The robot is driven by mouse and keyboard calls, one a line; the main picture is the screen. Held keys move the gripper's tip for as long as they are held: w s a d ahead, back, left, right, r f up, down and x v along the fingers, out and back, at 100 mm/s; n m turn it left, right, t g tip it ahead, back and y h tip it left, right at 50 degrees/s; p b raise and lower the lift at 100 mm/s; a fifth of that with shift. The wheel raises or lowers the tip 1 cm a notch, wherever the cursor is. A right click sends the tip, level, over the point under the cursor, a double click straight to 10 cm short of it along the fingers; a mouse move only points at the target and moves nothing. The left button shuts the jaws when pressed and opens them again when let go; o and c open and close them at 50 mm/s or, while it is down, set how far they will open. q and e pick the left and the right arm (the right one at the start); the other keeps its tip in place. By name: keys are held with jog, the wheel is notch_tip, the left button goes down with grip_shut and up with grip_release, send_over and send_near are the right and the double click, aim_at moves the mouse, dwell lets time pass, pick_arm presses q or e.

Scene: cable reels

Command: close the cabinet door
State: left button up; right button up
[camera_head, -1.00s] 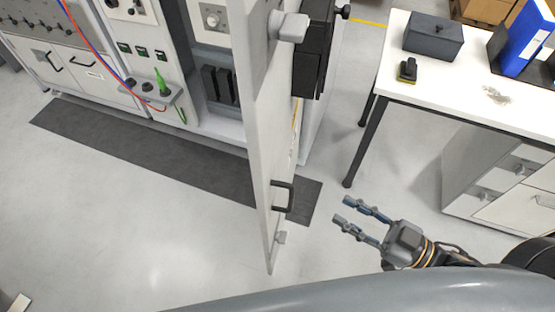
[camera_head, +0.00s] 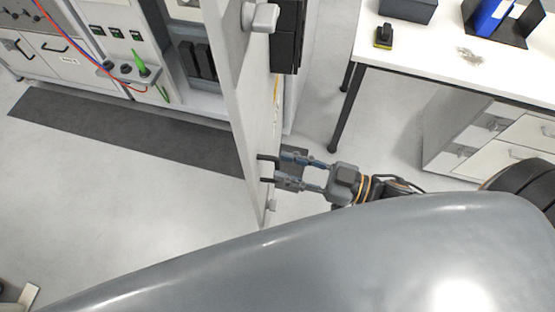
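The light grey cabinet door (camera_head: 255,112) stands open, seen nearly edge-on in the middle of the head view. Its black handle (camera_head: 264,158) is low on the door's right-hand face. The cabinet (camera_head: 210,103) is behind it to the left, with its front open and dark parts inside. My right gripper (camera_head: 279,171) comes in from the right with its fingers spread, its tips at the handle. The fingers partly cover the handle, and I cannot tell whether they touch it. My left gripper is not in view.
A white table (camera_head: 430,60) with a dark box (camera_head: 408,8) and a blue binder (camera_head: 490,15) stands to the right, above a drawer unit (camera_head: 500,140). A dark mat (camera_head: 110,125) lies before the cabinet.

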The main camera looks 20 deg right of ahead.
jog(key=shift+x, duration=1.5)
grip_shut()
